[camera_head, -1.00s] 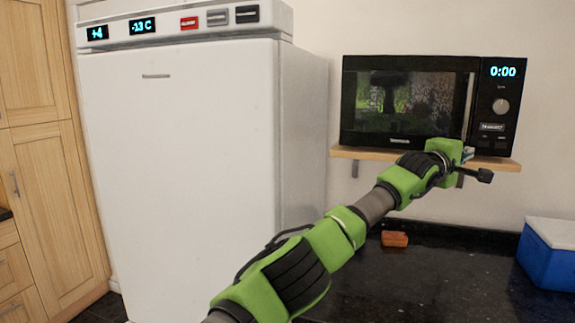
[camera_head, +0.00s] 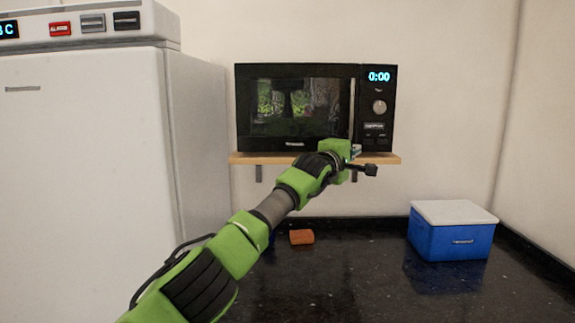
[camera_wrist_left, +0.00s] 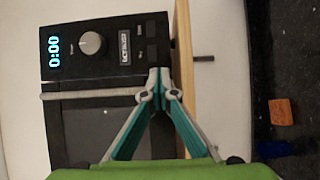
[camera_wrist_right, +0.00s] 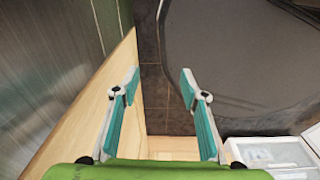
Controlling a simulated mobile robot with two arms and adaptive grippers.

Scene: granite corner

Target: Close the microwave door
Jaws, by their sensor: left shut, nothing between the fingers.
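The black microwave (camera_head: 300,72) stands on a wooden shelf on the back wall. Its dark glass door (camera_head: 296,110) looks flush with the control panel, and I see no gap. The pale vertical door handle (camera_head: 351,105) shows also in the left wrist view (camera_wrist_left: 95,92). My left gripper (camera_head: 356,150) is at the microwave's lower right front; its fingertips (camera_wrist_left: 159,80) are together and empty, in front of the lower panel edge. Whether they touch it I cannot tell. My right gripper (camera_wrist_right: 158,80) is open and empty, away from the microwave and outside the head view.
The shelf (camera_head: 240,158) sits above a dark granite counter (camera_head: 340,270). An orange-brown block (camera_head: 302,237) and a blue cooler with a white lid (camera_head: 450,238) are on the counter. A white fridge (camera_head: 90,190) stands at left. The counter's middle is clear.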

